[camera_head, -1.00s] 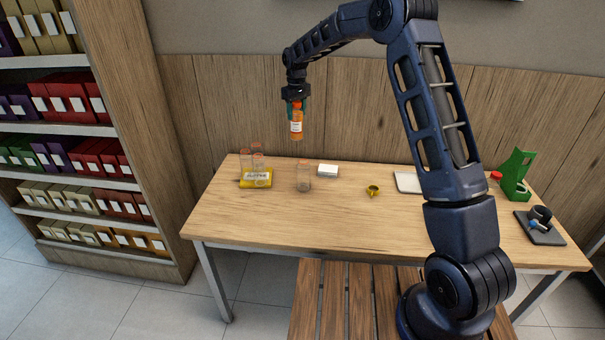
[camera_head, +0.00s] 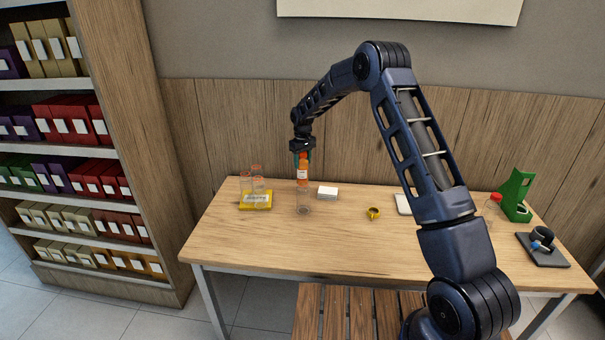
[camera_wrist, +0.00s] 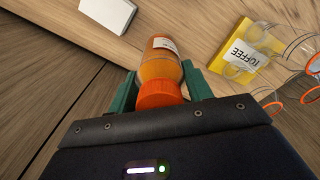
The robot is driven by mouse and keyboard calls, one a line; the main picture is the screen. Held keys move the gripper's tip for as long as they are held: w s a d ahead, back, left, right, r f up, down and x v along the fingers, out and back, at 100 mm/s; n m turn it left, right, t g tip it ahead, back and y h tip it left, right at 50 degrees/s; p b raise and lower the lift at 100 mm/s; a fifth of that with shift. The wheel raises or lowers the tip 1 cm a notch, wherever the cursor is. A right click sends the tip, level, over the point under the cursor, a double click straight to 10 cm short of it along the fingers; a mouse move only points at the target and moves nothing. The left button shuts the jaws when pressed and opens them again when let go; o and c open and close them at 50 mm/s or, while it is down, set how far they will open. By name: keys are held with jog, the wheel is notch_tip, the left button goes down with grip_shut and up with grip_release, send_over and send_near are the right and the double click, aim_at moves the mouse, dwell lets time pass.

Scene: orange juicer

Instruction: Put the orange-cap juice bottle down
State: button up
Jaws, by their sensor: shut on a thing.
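The juice bottle (camera_head: 302,174) has an orange cap, orange juice and a white label. My gripper (camera_head: 303,157) is shut on it near the cap and holds it about upright over the back of the table (camera_head: 340,243). In the wrist view the bottle (camera_wrist: 163,65) sits cap-first between the green fingers of my gripper (camera_wrist: 160,88).
A yellow Toffee box (camera_head: 256,205) with clear orange-rimmed glasses stands to the left. A white box (camera_head: 327,192) and a yellow cup (camera_head: 373,213) are to the right. A green stand (camera_head: 516,194) is at the far right. The table's front is clear.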

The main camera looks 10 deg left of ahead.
aim_at(302, 172)
jog(key=shift+f, duration=3.1)
jog(key=o, duration=1.5)
